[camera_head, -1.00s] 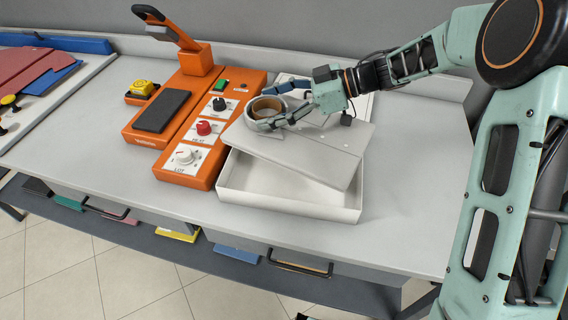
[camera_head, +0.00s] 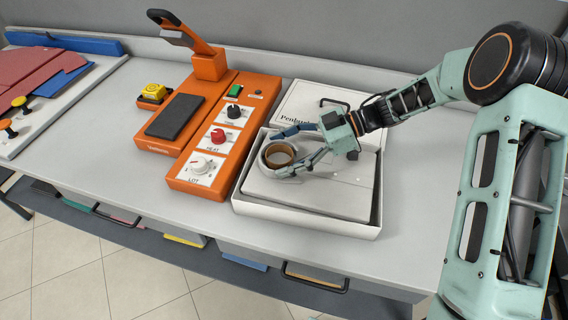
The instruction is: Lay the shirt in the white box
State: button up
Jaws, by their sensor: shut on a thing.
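The folded pale grey shirt (camera_head: 335,187) lies flat inside the white box (camera_head: 305,220), within its walls as far as I can see. A dark gap shows between the shirt and the box's right wall. Its round collar (camera_head: 266,164), brown inside, stands up at the left back part of the shirt. My gripper (camera_head: 281,151) reaches in from the right and is shut on the collar, one finger on its far side and one on its near side. My gripper and wrist hide the back right part of the shirt and box.
A white lid (camera_head: 300,101) with lettering and a black handle lies behind the box. An orange machine (camera_head: 220,133) with knobs stands close on the left. Further left are a yellow button (camera_head: 153,91) and folded red cloth (camera_head: 35,68). The counter is clear at front and right.

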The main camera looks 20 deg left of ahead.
aim_at(282, 161)
jog(key=shift+f, duration=1.8)
jog(key=o, duration=1.3)
jog(key=shift+f, duration=0.15)
jog(key=v, duration=1.2)
jog(key=shift+b, duration=0.3)
